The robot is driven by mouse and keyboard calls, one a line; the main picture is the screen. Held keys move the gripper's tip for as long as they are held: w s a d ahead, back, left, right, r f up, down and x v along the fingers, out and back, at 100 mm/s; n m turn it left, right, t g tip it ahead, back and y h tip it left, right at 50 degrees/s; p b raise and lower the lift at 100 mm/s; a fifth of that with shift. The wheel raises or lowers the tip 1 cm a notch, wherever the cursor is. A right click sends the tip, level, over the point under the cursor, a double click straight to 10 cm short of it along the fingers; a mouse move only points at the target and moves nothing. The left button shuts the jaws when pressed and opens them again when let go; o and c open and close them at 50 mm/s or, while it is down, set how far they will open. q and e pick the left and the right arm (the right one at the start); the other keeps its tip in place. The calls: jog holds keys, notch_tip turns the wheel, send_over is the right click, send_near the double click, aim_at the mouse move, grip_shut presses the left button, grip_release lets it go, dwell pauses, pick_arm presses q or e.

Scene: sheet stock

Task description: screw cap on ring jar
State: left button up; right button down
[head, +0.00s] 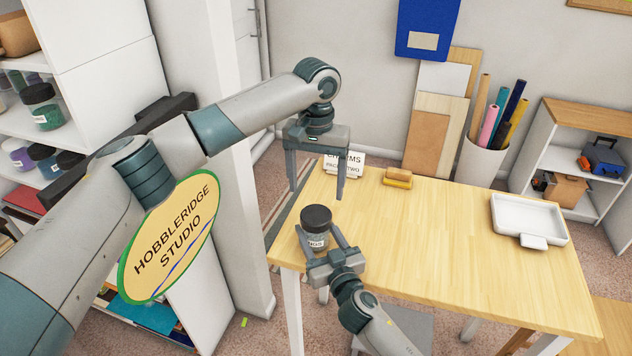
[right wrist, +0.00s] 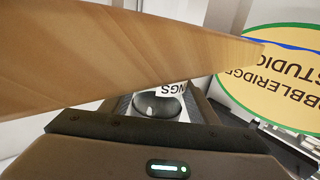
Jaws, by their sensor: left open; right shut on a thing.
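The ring jar (head: 314,241) is a small clear jar with greenish contents and a pale label, upright at the table's left end. A dark cap (head: 316,217) sits on its top; I cannot tell how tight it is. My right gripper (head: 318,243) is shut on the jar's body from the near side. In the right wrist view the jar (right wrist: 157,104) shows between the fingers, partly hidden, with part of its label upside down. My left gripper (head: 317,194) is open and empty, fingers pointing down, above the jar and cap.
The wooden table (head: 440,240) has a clear middle. A white tray (head: 530,220) lies at its right, a wood-and-yellow block (head: 398,178) and a small sign (head: 345,163) at the back. An oval studio sign (head: 170,238) stands left. The table edge (right wrist: 140,50) crosses the right wrist view.

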aim_at(316, 213)
pick_arm(q)
jog(key=n, duration=0.4)
jog(key=shift+r, duration=0.15)
jog(key=shift+f, duration=4)
jog(key=c, duration=1.1)
